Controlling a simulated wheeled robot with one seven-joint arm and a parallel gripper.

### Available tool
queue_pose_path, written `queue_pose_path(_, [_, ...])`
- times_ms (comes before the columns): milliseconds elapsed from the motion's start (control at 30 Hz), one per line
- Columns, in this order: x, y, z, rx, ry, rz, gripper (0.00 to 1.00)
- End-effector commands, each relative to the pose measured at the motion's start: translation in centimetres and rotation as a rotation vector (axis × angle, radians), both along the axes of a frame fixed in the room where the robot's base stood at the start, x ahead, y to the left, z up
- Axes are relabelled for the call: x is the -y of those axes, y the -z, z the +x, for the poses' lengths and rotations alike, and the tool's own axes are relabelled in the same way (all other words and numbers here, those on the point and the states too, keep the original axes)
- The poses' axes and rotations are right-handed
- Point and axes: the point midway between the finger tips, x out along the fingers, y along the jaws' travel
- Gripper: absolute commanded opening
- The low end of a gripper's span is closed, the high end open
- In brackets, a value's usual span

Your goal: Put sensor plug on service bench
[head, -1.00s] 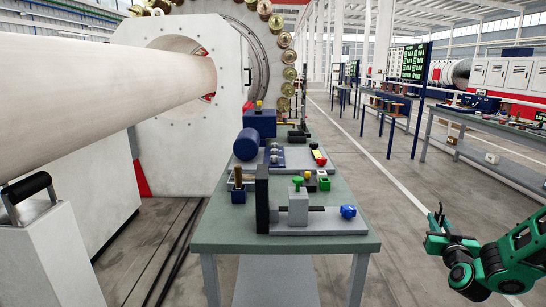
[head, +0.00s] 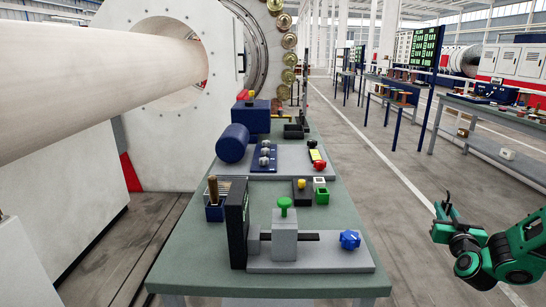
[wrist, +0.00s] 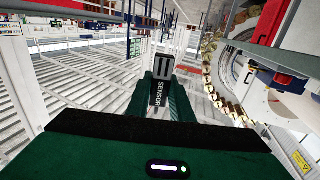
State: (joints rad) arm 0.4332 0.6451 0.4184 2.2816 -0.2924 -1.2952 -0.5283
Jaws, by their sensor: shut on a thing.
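The sensor plug (wrist: 160,86) is a dark block with a grey slotted end and the word SENSOR on it. It sits between the green fingers of my gripper (wrist: 160,100) in the wrist view. The gripper is shut on it. In the head view my gripper (head: 446,207) is held in the air at the right, apart from the bench; the plug is too small to make out there. A green-topped bench (head: 195,262), which looks like the service bench, stands in the middle of the head view. No label on it shows.
On the bench stand a grey fixture with a green knob (head: 284,234), a blue knob (head: 349,239), a blue cup (head: 215,212), a blue cylinder (head: 233,143) and several small blocks. Bare top shows at its left front. A large pale roll (head: 100,75) extends at the left. Floor right of the bench is clear.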

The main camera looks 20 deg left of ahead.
Motion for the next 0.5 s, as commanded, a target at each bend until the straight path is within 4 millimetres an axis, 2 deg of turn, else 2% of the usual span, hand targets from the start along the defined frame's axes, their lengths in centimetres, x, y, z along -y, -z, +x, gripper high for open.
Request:
queue_pose_path(333, [-1.6, 0.1, 0.1, 0.0, -0.022, 0.0, 0.0])
queue_pose_path(500, [-3.9, 0.0, 0.1, -0.001, -0.069, 0.001, 0.0])
